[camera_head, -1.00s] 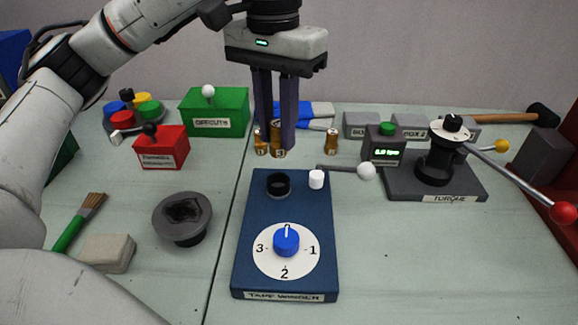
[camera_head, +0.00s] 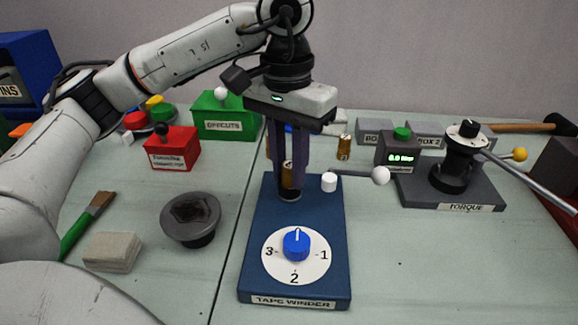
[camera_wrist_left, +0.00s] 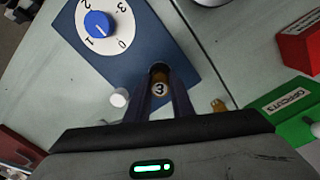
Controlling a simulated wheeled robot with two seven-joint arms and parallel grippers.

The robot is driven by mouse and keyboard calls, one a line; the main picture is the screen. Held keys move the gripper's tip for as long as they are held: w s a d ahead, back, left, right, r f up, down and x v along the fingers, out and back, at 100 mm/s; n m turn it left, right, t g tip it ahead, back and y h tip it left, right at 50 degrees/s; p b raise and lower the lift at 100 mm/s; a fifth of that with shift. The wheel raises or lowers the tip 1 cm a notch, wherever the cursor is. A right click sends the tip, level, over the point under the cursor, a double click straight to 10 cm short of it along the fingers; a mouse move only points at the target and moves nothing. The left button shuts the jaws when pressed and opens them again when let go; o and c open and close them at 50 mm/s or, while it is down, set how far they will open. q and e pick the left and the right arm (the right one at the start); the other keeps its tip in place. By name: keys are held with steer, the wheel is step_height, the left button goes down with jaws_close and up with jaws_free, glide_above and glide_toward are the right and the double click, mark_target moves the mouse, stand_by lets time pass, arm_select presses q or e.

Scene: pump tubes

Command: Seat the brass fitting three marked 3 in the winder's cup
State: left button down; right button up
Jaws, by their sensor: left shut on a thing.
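The brass fitting marked 3 (camera_wrist_left: 160,89) is between the fingers of my left gripper (camera_head: 288,182), which is shut on it. It stands upright over the cup (camera_head: 289,196) at the back of the blue tape winder (camera_head: 255,270). The fitting (camera_head: 287,174) and fingers hide most of the cup, so I cannot tell whether the fitting is touching it or just above. The winder's blue dial (camera_head: 296,244) has its pointer up, away from 1, 2 and 3. My right gripper does not show.
A white post (camera_head: 329,182) and a lever with a white knob (camera_head: 380,175) are close right of the cup. Another brass fitting (camera_head: 343,147) stands behind. The green offcuts box (camera_head: 226,125) is at back left, the torque stand (camera_head: 470,193) at right.

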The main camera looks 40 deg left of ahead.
mark_target(288, 165)
arm_select(q)
steer(key=shift+s+d+f+b, duration=0.1)
steer(key=shift+s+f+b, duration=0.15)
steer(key=shift+f, duration=0.35)
steer(key=c, duration=1.5)
jaws_free()
steer(key=shift+d, duration=0.1)
steer(key=shift+c, duration=0.2)
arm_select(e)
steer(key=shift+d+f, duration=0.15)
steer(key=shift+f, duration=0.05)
arm_select(q)
steer(key=shift+w+a+r+p, duration=0.1)
steer(key=shift+a+r+p, duration=0.1)
steer(key=shift+r+p, duration=0.2)
step_height(288, 165, up, 13)
steer(key=p, duration=0.4)
steer(key=shift+w+f, duration=0.15)
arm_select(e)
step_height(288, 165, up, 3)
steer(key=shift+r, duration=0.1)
arm_select(q)
steer(key=shift+f, duration=0.1)
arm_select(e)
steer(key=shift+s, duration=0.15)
